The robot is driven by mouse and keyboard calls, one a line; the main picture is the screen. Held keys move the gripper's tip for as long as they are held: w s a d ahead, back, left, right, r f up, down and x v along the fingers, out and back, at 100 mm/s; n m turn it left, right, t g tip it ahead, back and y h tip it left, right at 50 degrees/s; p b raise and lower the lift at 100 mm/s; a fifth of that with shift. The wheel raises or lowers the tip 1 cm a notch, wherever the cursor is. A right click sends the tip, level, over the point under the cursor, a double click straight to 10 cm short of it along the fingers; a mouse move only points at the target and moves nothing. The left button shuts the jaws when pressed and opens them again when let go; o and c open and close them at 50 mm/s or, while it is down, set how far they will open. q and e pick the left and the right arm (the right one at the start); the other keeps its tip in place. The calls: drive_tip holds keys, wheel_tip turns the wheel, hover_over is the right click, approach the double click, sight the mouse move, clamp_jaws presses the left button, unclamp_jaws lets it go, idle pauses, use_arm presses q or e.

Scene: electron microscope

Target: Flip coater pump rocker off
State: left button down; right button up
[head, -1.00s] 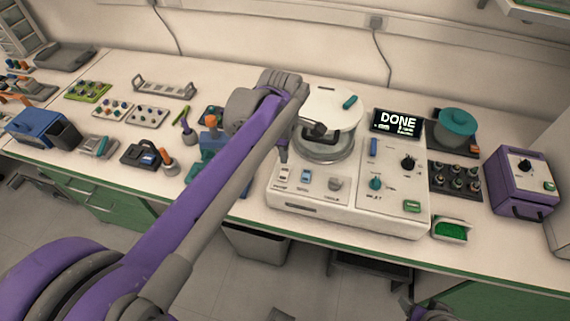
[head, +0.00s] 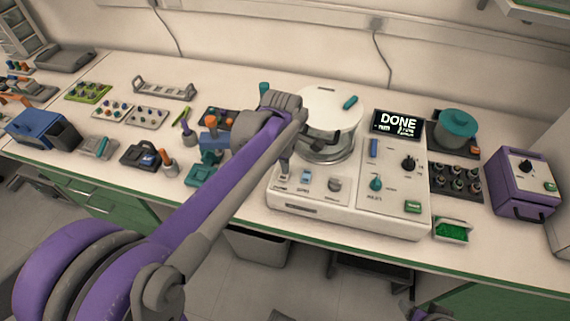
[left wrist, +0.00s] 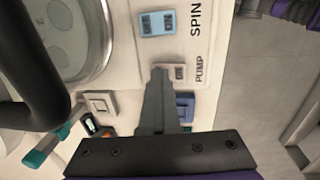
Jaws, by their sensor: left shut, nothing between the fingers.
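The coater (head: 300,207) is a white bench unit with a round chamber and a screen reading DONE. One end, marked ON, shows; my finger hides the other end. My left gripper (left wrist: 160,75) is shut and empty, its narrow tips at the rocker's covered end. I cannot tell whether they touch or press it. In the head view the left gripper (head: 284,168) points down at the panel's left end, over the pump rocker. The right gripper is not clearly seen.
The blue SPIN rocker (left wrist: 157,22) is close beside the pump rocker. The coater's black chamber handle (left wrist: 45,85) is near the gripper. A grey knob (head: 335,184) is farther right on the panel. A teal holder (head: 200,176) stands left of the coater.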

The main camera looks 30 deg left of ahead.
use_arm(q)
drive_tip(key=shift+s+f, duration=0.1)
drive_tip(key=shift+f, duration=0.05)
drive_tip(key=shift+s+d, duration=0.2)
drive_tip(key=shift+s, duration=0.55)
drive_tip(key=shift+w, duration=0.1)
